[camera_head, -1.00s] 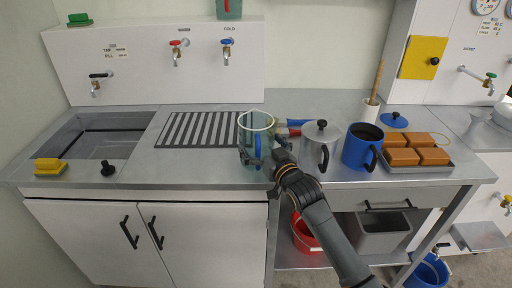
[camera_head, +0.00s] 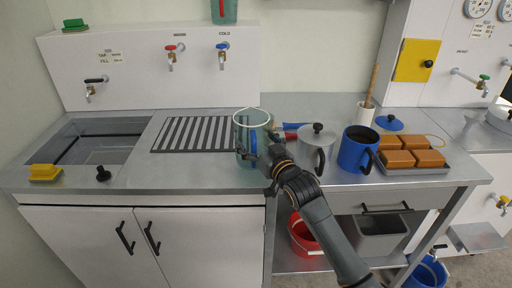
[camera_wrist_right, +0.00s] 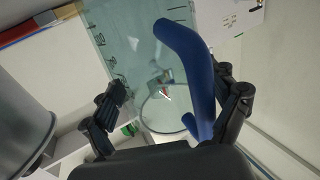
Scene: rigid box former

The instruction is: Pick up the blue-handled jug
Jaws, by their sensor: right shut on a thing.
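The blue-handled jug (camera_head: 242,140) is clear, greenish and upright at the front of the counter, just right of the striped mat. Its blue handle (camera_wrist_right: 190,62) lies between the fingers of my right gripper (camera_head: 268,158) in the right wrist view, where scale marks show on the clear wall. My right gripper is shut on this handle. Whether the jug's base touches the counter is hard to tell. My left gripper is not in view.
A grey lidded pot (camera_head: 316,150) and a blue jug (camera_head: 358,150) stand close on the right. Red and blue handled items lie behind the gripper. A tray of orange-brown blocks (camera_head: 398,158) is farther right. The striped mat (camera_head: 195,133) on the left is clear.

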